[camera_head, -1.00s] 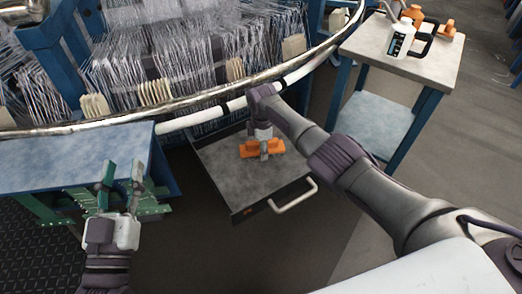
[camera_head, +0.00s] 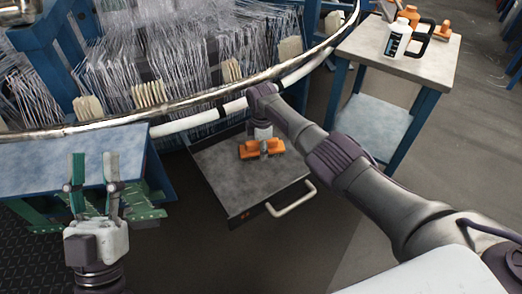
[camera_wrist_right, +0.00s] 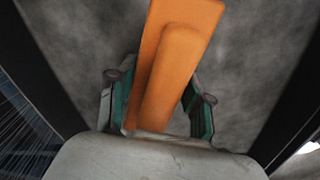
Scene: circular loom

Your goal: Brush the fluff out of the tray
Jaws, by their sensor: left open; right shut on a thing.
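The tray (camera_head: 222,166) is a grey pulled-out drawer with dark walls and a white handle (camera_head: 291,199), under the loom's rim. My right gripper (camera_head: 264,147) is over the tray and shut on an orange brush (camera_head: 248,151). In the right wrist view the brush (camera_wrist_right: 172,70) sits between the green-lined fingers, its orange back toward the camera. Its bristles are hidden. Mottled grey shows on the tray floor (camera_wrist_right: 255,50); I cannot make out separate fluff. My left gripper (camera_head: 95,168) is open and empty, in front of the blue-grey table at the left.
The loom's curved metal rim and white pipe (camera_head: 190,121) run close above the tray's back. A side table (camera_head: 440,62) at the upper right holds a white bottle (camera_head: 398,38), an orange bottle and another orange item. The blue-grey table (camera_head: 50,165) stands at the left.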

